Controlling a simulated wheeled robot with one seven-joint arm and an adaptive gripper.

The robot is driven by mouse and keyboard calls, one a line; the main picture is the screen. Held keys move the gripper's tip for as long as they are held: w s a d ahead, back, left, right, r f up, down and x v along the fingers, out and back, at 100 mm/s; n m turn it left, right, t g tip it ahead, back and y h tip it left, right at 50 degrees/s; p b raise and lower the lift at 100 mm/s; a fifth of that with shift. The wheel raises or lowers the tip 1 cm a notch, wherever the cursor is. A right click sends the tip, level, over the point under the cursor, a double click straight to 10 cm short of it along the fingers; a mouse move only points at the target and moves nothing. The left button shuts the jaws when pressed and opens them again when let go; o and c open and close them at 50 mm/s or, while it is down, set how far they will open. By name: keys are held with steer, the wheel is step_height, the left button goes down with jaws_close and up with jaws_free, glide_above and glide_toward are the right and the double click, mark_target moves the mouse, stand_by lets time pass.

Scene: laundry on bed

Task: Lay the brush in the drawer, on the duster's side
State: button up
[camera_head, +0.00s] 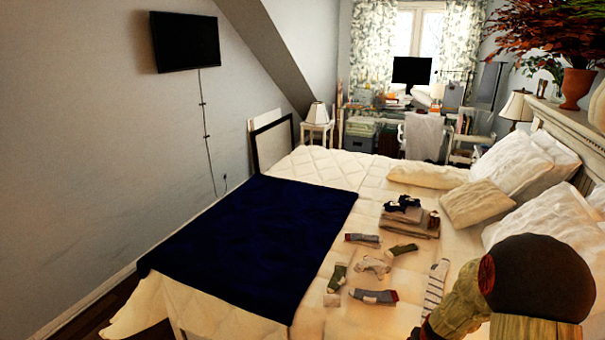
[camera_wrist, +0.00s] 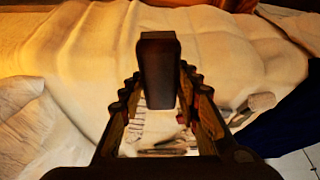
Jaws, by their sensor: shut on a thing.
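My gripper (camera_wrist: 158,85) shows in the wrist view as two dark, ridged fingers. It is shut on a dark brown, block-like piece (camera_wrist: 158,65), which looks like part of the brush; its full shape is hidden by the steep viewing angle. In the head view my arm fills the lower right corner, and neither my fingertips nor the brush can be made out there. I see no drawer and no duster in either view.
The cream bed (camera_head: 318,165) carries a navy blanket (camera_head: 255,235), several socks (camera_head: 374,296), a stack of folded clothes (camera_head: 410,222) and pillows (camera_head: 478,203). A grey sock-like thing (camera_wrist: 262,102) lies right of my fingers. A cluttered desk stands by the window.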

steer(key=a+r+n+y, duration=0.1)
steer(key=a+n, duration=0.3)
steer(key=a, duration=1.7)
steer(key=shift+s+a+y, duration=0.3)
steer(key=shift+s+a, duration=0.05)
steer(key=shift+a, duration=0.05)
